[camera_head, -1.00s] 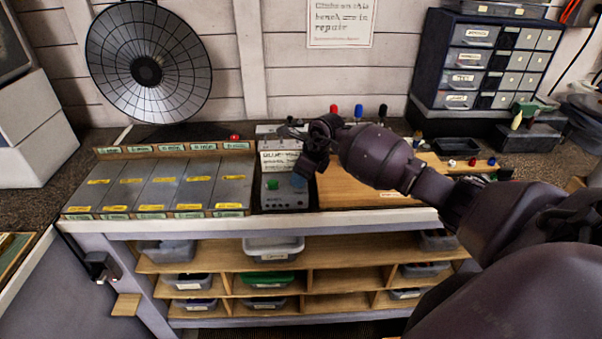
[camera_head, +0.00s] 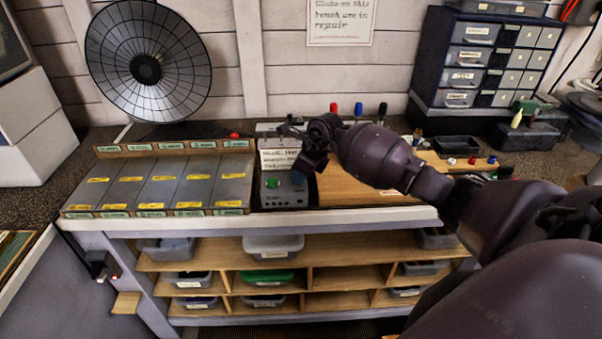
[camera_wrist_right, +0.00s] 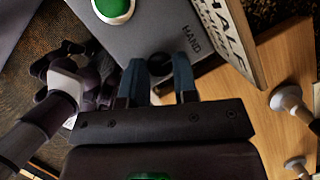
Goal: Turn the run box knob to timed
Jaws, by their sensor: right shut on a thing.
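The run box (camera_head: 285,198) is a grey box at the middle of the bench, with a green button (camera_head: 271,181) and a label card behind it. In the right wrist view the green button (camera_wrist_right: 113,8) and the word HAND also show on its face. My right gripper (camera_head: 303,168) is over the right side of the box. In the right wrist view its two blue fingers (camera_wrist_right: 166,68) are around the dark knob (camera_wrist_right: 166,70) and shut on it. The fingers hide much of the knob, and I cannot tell its pointer's direction. My left gripper is not in the head view.
A tray of grey panels with yellow labels (camera_head: 165,180) lies left of the box. A wooden board (camera_head: 350,190) lies to its right, under my right arm. A round black dish (camera_head: 148,65) and a drawer cabinet (camera_head: 480,65) stand behind.

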